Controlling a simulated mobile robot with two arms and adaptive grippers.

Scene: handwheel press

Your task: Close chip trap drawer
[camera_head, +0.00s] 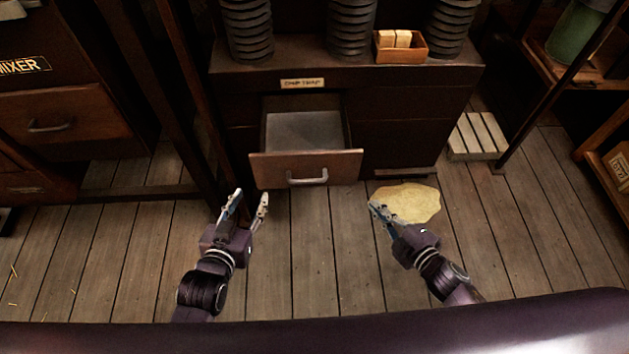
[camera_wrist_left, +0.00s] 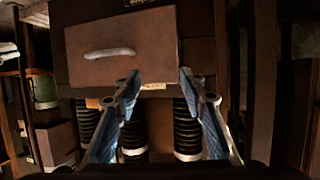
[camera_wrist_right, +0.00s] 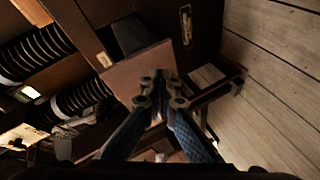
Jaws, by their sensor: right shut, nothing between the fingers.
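The chip trap drawer (camera_head: 306,168) stands pulled out of the dark cabinet, under the "CHIP TRAP" label (camera_head: 302,84). Its inside looks empty, and a pale handle (camera_head: 307,177) sits on its wooden front. The drawer front also shows in the left wrist view (camera_wrist_left: 120,45) and in the right wrist view (camera_wrist_right: 138,75). My left gripper (camera_head: 250,200) is open and empty, in front of the drawer's left end, apart from it in the head view. My right gripper (camera_head: 377,208) is shut and empty, in front and to the right of the drawer; contact is not visible.
A yellowish patch (camera_head: 410,202) lies on the plank floor beside my right gripper. Black ribbed columns and a small wooden box (camera_head: 401,46) stand on the cabinet top. A dark post (camera_head: 188,90) rises left of the cabinet. A slatted pallet (camera_head: 477,136) lies to the right.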

